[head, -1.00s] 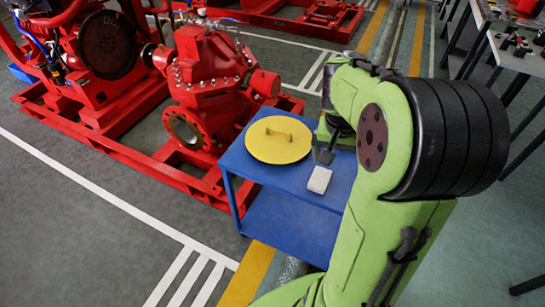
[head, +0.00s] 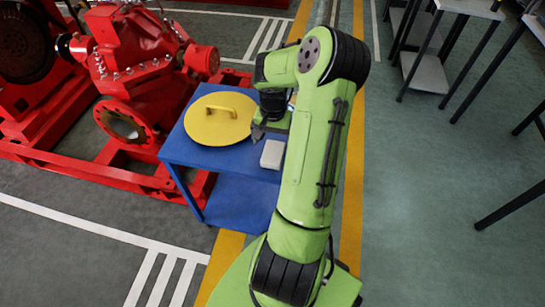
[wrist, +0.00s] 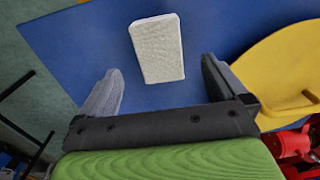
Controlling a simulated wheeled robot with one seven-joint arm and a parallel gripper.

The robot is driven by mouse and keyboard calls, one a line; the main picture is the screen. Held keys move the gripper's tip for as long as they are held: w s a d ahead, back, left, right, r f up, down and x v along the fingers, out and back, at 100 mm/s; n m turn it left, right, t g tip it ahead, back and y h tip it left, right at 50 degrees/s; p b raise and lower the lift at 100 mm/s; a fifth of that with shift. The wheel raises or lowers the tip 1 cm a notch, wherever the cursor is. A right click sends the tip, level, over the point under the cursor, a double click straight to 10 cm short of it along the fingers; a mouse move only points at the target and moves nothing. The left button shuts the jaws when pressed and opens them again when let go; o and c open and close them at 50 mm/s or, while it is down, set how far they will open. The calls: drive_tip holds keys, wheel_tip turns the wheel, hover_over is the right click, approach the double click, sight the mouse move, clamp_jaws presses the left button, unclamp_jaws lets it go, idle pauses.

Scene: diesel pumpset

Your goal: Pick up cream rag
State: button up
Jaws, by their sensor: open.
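The cream rag (head: 272,154) is a small pale block-like pad lying flat on the blue table (head: 185,150), near its right side. In the wrist view the rag (wrist: 157,49) lies ahead of my gripper (wrist: 160,88), between the lines of the two fingers and a little beyond their tips. My gripper is open and empty, with the fingers spread wider than the rag. In the head view my gripper (head: 258,131) is partly hidden by my arm and hangs just behind the rag.
A yellow round lid with a handle (head: 218,119) lies on the table left of the rag. A red pump (head: 135,70) on a red frame stands left of the table. Grey benches (head: 470,8) stand at the upper right.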

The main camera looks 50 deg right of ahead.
sight(273, 151)
wheel_tip(273, 151, down, 5)
drive_tip(key=shift+d+f+b, duration=0.1)
drive_tip(key=shift+f+b, duration=0.05)
drive_tip(key=shift+b, duration=0.95)
drive_tip(key=c, duration=1.1)
